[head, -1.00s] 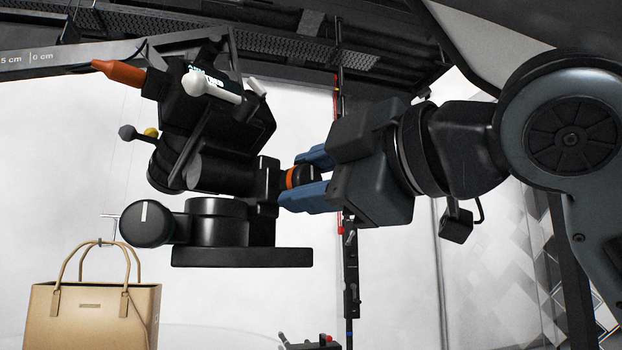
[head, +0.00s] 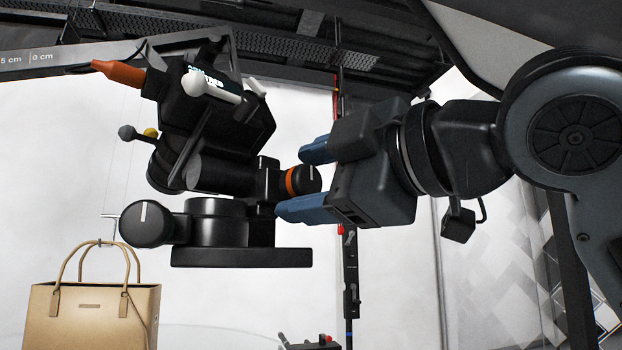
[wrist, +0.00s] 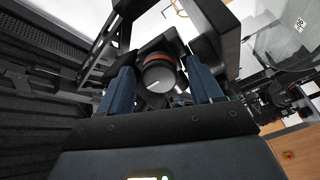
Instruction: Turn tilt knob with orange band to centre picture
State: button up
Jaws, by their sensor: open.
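The black tilt knob with an orange band (head: 304,181) sticks out from the right side of the black geared head (head: 216,170). My gripper (head: 309,180) is open around the knob, with a gap on both sides. Another black knob with a white line (head: 146,224) is at the lower left of the geared head, without an orange band.
A tan handbag (head: 92,314) hangs at the lower left. An orange-tipped handle (head: 118,73) and pale levers (head: 210,87) stick out from the head's upper part. A dark vertical pole (head: 351,275) stands behind my gripper. Open white space lies below the head's base.

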jog(key=v, duration=0.7)
jog(key=shift+s+d, duration=0.25)
